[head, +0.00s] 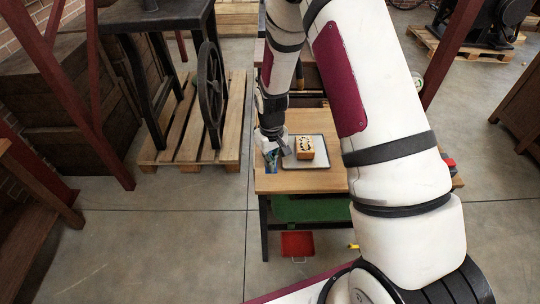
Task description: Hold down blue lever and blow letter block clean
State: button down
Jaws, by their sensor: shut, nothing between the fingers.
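A small orange-brown block with a pale face and dark marks, the letter block (305,150), sits on a grey tray (318,180) on a wooden table. My gripper (277,150) is over the table's left part, just left of the block and apart from it. Its fingers are shut with nothing between them. A small blue thing (272,166), perhaps the blue lever, shows right below the fingers at the tray's left side. The gripper partly hides it, and I cannot tell whether they touch.
My own arm hides the table's right part; a red thing (449,163) shows at its right edge. A red box (298,244) is low at the table's front. A handwheel machine (210,95) stands on a pallet at left. The floor (170,245) at front left is clear.

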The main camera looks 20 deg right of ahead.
jog(key=shift+f, duration=0.6)
jog(key=shift+f+b, duration=0.2)
jog(key=shift+b, duration=0.1)
jog(key=shift+r, duration=0.15)
dwell(1.8)
jog(key=shift+r+p, duration=1.35)
jog(key=shift+r, duration=2.05)
